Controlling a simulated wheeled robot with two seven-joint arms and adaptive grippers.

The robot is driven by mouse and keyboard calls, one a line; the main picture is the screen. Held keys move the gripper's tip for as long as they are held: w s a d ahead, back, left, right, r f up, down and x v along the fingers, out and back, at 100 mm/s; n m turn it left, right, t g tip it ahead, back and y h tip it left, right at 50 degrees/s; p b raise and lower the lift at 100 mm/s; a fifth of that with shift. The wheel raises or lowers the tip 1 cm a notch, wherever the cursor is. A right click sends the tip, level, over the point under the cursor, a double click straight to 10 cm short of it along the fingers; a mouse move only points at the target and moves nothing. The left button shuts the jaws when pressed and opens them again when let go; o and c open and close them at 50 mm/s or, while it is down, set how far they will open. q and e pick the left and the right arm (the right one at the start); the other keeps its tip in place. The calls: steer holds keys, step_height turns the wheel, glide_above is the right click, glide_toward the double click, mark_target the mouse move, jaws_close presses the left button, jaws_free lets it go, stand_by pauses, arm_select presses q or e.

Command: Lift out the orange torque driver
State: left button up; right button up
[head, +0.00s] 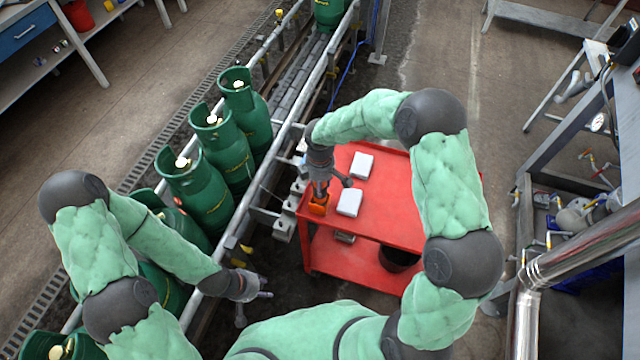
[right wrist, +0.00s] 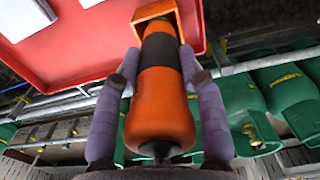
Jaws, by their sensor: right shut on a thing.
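The orange torque driver (right wrist: 160,100) has a dark band around its body. It stands between the two fingers of my right gripper (right wrist: 160,88), which is shut on it. In the head view the right gripper (head: 330,190) is over the near left corner of the red cart (head: 385,222), and a little orange (head: 318,207) shows below it. An orange, bracket-like part (right wrist: 152,12) surrounds the driver's far end; I cannot tell whether the driver is still seated in it. My left gripper (head: 254,307) is empty with its fingers apart, low beside the conveyor.
Two white boxes (head: 362,165) (head: 349,202) lie on the cart top close to the right gripper. A dark bucket (head: 398,260) is on the lower shelf. Green gas cylinders (head: 205,195) line the conveyor (head: 285,135) at left. Pipes and a workbench stand at right.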

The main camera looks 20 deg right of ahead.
steer(key=shift+r+p, duration=2.35)
steer(key=shift+r, duration=1.15)
steer(key=shift+w, duration=0.1)
